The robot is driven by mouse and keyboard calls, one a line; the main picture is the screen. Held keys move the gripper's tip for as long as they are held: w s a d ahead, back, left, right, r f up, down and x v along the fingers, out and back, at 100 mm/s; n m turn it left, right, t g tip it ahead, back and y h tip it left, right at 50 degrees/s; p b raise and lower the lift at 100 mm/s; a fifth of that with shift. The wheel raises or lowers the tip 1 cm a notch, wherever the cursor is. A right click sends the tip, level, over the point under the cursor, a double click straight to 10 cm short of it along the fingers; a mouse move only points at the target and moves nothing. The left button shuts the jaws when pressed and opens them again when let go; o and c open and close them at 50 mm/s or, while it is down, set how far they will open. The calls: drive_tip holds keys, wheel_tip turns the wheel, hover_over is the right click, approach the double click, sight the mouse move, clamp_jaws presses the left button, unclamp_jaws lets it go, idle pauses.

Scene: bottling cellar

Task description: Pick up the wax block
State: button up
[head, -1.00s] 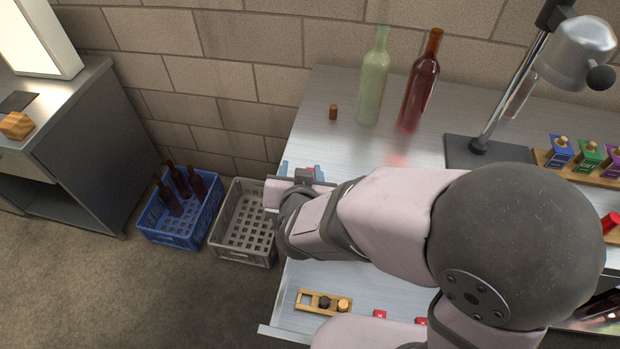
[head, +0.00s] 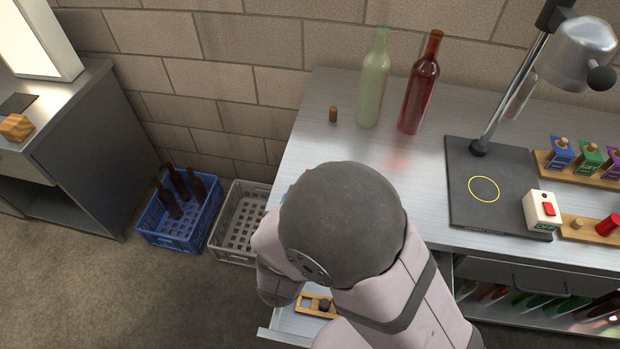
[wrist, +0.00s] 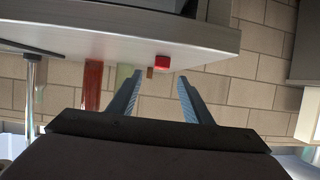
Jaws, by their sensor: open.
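A small red block (wrist: 162,62), which looks like the wax block, sits on the metal worktop (wrist: 110,45) in the wrist view, near its edge. My gripper (wrist: 160,75) is open and empty, its two blue fingers pointing toward the worktop. The red block shows beyond the fingertips, roughly centred between them, with no visible contact. In the head view my arm hides the block and most of my gripper.
A cork (head: 333,114), a green bottle (head: 373,82) and a red bottle (head: 418,88) stand at the back. A lamp stand on a dark base (head: 465,205) is to the right. A drawer (head: 290,322) is open below. Crates (head: 180,240) stand on the floor.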

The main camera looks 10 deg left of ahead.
drive_tip(key=shift+p+x, duration=0.65)
drive_tip(key=shift+x, duration=2.9)
drive_tip(key=shift+a, duration=0.15)
drive_tip(key=c, duration=1.1)
